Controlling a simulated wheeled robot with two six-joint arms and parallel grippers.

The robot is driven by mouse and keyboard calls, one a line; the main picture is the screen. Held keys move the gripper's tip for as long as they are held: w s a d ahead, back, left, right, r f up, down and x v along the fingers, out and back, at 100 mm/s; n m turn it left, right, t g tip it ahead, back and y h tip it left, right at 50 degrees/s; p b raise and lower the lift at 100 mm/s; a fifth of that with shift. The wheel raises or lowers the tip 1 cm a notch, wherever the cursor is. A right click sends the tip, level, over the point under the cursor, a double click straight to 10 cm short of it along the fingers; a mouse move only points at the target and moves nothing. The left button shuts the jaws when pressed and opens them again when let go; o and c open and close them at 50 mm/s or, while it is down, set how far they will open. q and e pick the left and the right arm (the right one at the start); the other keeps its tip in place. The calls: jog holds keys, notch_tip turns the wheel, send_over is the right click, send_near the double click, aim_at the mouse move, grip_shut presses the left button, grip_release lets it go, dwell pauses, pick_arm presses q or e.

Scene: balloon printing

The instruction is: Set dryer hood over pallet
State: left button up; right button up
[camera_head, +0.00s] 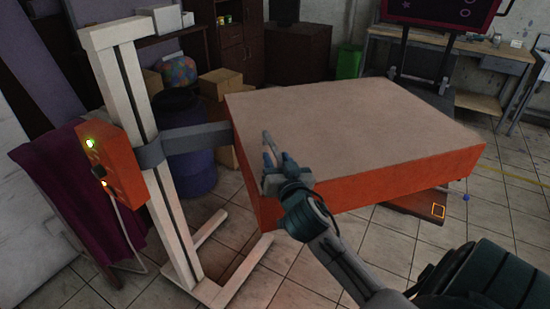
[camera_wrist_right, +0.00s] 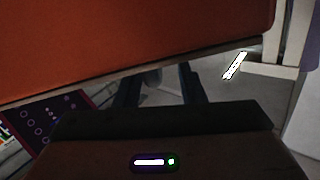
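The dryer hood (camera_head: 355,125) is a large flat box with a beige top and orange sides. A grey arm (camera_head: 195,139) joins it to a white upright stand (camera_head: 140,120). My right gripper (camera_head: 277,158) is at the hood's near orange side. In the right wrist view the hood's orange side (camera_wrist_right: 120,40) fills the upper left. The gripper's fingers (camera_wrist_right: 157,88) stand apart there, close to the hood's lower edge; contact is unclear. A dark reddish plate (camera_head: 412,205), possibly the pallet, shows partly below the hood's right end. My left gripper is out of view.
An orange control box (camera_head: 110,168) with lit lamps is on the stand. A blue barrel (camera_head: 190,170) and cardboard boxes (camera_head: 220,85) stand behind it. A dark screen (camera_head: 438,10) and a workbench (camera_head: 450,58) are at the back right.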

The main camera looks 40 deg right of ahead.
jog(key=b+v, duration=0.1)
jog(key=v, duration=0.5)
jog(key=shift+s+f+b, duration=0.1)
jog(key=shift+f+b, duration=0.15)
jog(key=shift+b, duration=0.15)
jog(key=shift+r+p+v, duration=0.25)
jog(key=shift+p+v, duration=0.8)
